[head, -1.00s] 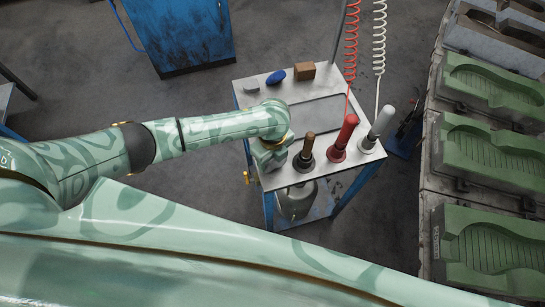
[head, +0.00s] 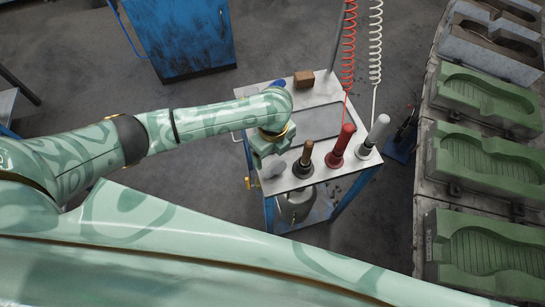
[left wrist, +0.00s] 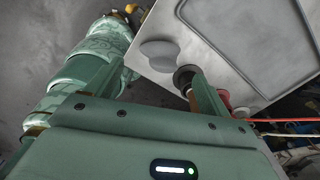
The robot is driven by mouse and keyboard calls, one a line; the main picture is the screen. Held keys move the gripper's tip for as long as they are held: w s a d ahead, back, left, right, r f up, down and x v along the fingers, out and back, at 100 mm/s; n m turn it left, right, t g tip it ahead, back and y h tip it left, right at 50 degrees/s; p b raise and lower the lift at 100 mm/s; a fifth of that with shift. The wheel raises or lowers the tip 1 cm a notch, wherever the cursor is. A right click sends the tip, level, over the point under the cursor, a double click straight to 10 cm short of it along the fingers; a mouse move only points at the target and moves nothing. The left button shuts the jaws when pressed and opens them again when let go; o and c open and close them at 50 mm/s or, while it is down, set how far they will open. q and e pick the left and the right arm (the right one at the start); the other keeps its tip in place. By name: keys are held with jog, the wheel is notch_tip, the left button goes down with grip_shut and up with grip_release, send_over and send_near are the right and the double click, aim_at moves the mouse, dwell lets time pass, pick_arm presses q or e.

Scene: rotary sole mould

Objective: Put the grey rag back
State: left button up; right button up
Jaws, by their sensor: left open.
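A pale grey, rounded lump that looks like the grey rag (head: 272,167) lies at the near left corner of the trolley top. In the left wrist view the grey rag (left wrist: 158,52) shows as an oval near the metal edge, beyond and between my fingers. My left gripper (head: 266,152) points down over that corner, just behind the rag in the head view. My right gripper is not in view.
A brown-handled tool (head: 306,157), a red one (head: 343,143) and a grey-white one (head: 374,135) stand upright close right of the gripper. A recessed grey tray area (head: 318,120) is bare. A brown block (head: 304,78) lies behind. Green sole moulds (head: 485,160) line the right.

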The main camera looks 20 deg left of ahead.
aim_at(273, 163)
pick_arm(q)
notch_tip(273, 163, up, 4)
jog(key=shift+r+p, duration=0.25)
jog(key=shift+p, duration=0.35)
